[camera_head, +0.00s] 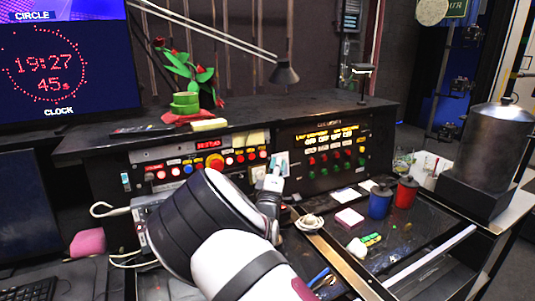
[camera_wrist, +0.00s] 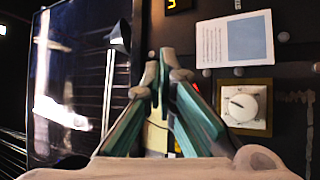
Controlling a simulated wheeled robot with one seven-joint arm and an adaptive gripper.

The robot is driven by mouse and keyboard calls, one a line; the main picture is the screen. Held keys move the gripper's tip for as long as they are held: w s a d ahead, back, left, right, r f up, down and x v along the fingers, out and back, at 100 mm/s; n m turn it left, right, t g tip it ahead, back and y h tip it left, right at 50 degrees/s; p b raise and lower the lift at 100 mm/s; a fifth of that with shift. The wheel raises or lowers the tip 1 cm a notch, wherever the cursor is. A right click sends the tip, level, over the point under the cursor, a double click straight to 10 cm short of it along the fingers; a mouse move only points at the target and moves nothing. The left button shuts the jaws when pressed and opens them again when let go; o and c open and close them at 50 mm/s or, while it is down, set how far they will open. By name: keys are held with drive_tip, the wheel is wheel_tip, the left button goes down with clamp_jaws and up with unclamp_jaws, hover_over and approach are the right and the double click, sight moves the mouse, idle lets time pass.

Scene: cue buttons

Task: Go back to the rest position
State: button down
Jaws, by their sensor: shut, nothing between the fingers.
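My gripper (camera_wrist: 159,92) is shut with nothing between its fingers. In the wrist view its green-sided fingers meet in front of a dark panel, left of a white rotary knob (camera_wrist: 241,103) and below a white-and-blue card (camera_wrist: 235,40). In the head view my arm reaches in from the bottom, and my gripper (camera_head: 278,168) is close to the middle of the control console (camera_head: 140,157). My arm hides part of the console's front. I cannot tell whether the fingertips touch the panel.
Coloured buttons (camera_head: 240,158) line the console. A metal canister (camera_head: 494,145) stands far right.

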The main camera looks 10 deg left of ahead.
drive_tip(key=d+r+m+g+h, duration=0.1)
drive_tip(key=d+r+m+g, duration=0.1)
drive_tip(key=d+m+g, duration=0.6)
drive_tip(key=s+d+r+m+y, duration=0.1)
drive_tip(key=s+d+r+y, duration=0.15)
drive_tip(key=s+d, duration=0.45)
drive_tip(key=s+d+r+m+g, duration=0.1)
drive_tip(key=s+d+m+g, duration=0.1)
drive_tip(key=s, duration=1.2)
drive_tip(key=s+d+r+m+g, duration=0.1)
drive_tip(key=s+d+g, duration=0.2)
drive_tip(key=s, duration=1)
drive_tip(key=s+d+r+m+g, duration=0.1)
drive_tip(key=s+d, duration=0.5)
drive_tip(key=s, duration=0.8)
drive_tip(key=m+g, duration=0.1)
drive_tip(key=g, duration=0.1)
drive_tip(key=shift+s+d+r+m+g, duration=0.15)
drive_tip(key=shift+s+r+m+g, duration=0.15)
drive_tip(key=shift+s, duration=0.05)
idle(1.8)
